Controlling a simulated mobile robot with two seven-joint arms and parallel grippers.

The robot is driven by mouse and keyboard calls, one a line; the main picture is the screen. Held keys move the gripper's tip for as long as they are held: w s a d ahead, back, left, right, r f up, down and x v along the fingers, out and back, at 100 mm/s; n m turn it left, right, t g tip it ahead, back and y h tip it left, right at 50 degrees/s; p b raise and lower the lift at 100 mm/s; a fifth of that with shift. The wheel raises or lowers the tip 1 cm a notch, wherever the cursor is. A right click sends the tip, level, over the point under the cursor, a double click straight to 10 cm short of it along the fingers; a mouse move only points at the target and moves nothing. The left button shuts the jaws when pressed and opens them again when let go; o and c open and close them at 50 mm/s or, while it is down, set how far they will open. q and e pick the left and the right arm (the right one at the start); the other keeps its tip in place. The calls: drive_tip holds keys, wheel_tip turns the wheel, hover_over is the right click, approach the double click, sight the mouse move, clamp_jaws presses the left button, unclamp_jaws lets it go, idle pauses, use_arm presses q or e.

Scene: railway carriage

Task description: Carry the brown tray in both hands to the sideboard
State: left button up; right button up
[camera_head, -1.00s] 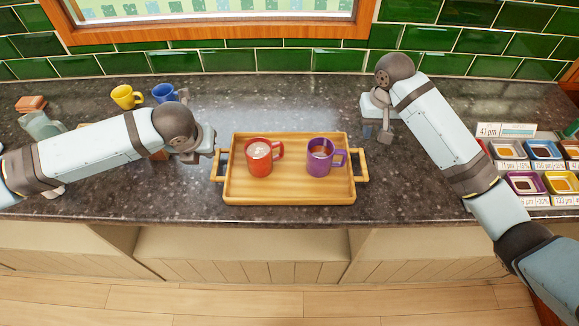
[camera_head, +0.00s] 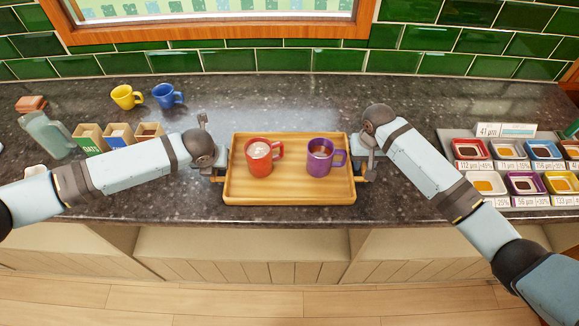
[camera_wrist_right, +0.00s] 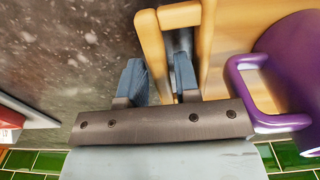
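The brown tray (camera_head: 290,191) lies level on the dark counter. It carries a red mug (camera_head: 258,159) with pale contents and a purple mug (camera_head: 320,160) with brown contents, both upright. My left gripper (camera_head: 218,175) is at the tray's left handle; its fingers are mostly hidden. My right gripper (camera_head: 366,174) is at the right handle. In the right wrist view, my right gripper's two blue fingers (camera_wrist_right: 160,80) stand on either side of the handle bar (camera_wrist_right: 148,38), close to it; whether they press on it is unclear. The purple mug (camera_wrist_right: 292,70) stands near. No sideboard is recognisable.
Yellow (camera_head: 126,97) and blue (camera_head: 167,96) mugs stand at the back left. Several open cartons (camera_head: 118,135) and a grey-green jug (camera_head: 46,132) are behind my left arm. Labelled sample trays (camera_head: 500,165) lie at the right. The green-tiled wall bounds the back.

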use_arm(q)
drive_tip(key=shift+w+f, duration=0.1)
drive_tip(key=shift+f, duration=0.2)
use_arm(e)
drive_tip(key=shift+f, duration=0.3)
use_arm(q)
drive_tip(key=shift+c, duration=0.4)
use_arm(e)
drive_tip(key=shift+c, duration=0.4)
use_arm(q)
clamp_jaws()
use_arm(e)
clamp_jaws()
use_arm(q)
drive_tip(key=shift+w+r, duration=0.1)
drive_tip(key=shift+r, duration=0.2)
use_arm(e)
drive_tip(key=shift+w+r, duration=0.1)
drive_tip(key=shift+r, duration=0.15)
